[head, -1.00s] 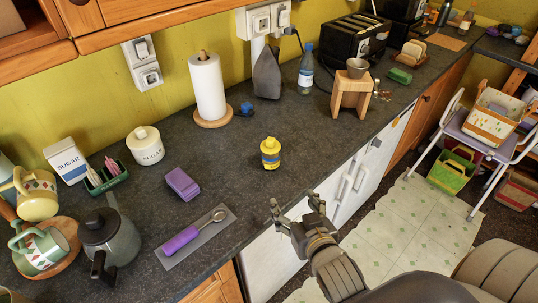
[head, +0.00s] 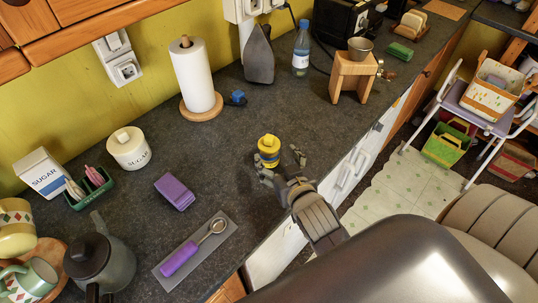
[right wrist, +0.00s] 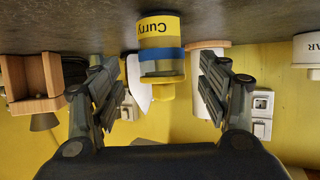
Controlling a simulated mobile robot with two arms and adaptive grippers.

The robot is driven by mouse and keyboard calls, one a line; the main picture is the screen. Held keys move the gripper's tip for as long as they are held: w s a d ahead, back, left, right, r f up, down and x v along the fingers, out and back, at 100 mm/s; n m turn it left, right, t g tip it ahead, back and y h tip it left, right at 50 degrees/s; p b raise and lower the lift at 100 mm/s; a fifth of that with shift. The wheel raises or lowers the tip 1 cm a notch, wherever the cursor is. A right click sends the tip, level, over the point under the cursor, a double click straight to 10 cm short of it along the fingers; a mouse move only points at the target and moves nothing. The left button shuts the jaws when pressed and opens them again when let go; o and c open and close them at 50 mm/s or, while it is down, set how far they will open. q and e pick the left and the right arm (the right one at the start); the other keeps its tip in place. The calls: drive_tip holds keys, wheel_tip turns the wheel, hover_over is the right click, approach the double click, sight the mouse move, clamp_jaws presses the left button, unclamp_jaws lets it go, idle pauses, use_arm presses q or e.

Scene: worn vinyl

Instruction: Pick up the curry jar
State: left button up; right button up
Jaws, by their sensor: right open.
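The curry jar (head: 268,151) is a small yellow jar with a yellow lid and a blue band, upright on the dark worktop. In the right wrist view the curry jar (right wrist: 160,47) appears upside down with its "Curry" label showing, centred between the fingers. My right gripper (head: 281,168) is open at the jar's near side, its fingers pointing at it. In the right wrist view the right gripper (right wrist: 160,92) has one finger to each side, with gaps between them and the jar. My left gripper is not in view.
A paper towel roll (head: 194,78) stands behind the jar. A purple sponge (head: 175,191) and a purple-handled scoop (head: 192,247) lie to the left. A wooden stand with a metal cup (head: 352,77) is to the right. The worktop around the jar is clear.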

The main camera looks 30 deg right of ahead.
sight(272, 154)
drive_tip(key=shift+w+f, duration=0.15)
drive_tip(key=shift+w, duration=0.35)
drive_tip(key=shift+w+d+f, duration=0.1)
drive_tip(key=shift+w+f, duration=0.05)
drive_tip(key=shift+w, duration=0.1)
drive_tip(key=p+x, duration=0.2)
drive_tip(key=x, duration=0.2)
drive_tip(key=shift+w, duration=0.15)
drive_tip(key=shift+w+f, duration=0.1)
drive_tip(key=shift+w, duration=0.15)
drive_tip(key=shift+w+f, duration=0.1)
drive_tip(key=shift+w, duration=0.05)
drive_tip(key=shift+c, duration=0.8)
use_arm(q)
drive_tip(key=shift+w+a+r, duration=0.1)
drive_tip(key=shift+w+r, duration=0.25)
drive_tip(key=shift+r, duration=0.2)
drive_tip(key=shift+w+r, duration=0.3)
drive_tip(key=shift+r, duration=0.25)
use_arm(e)
clamp_jaws()
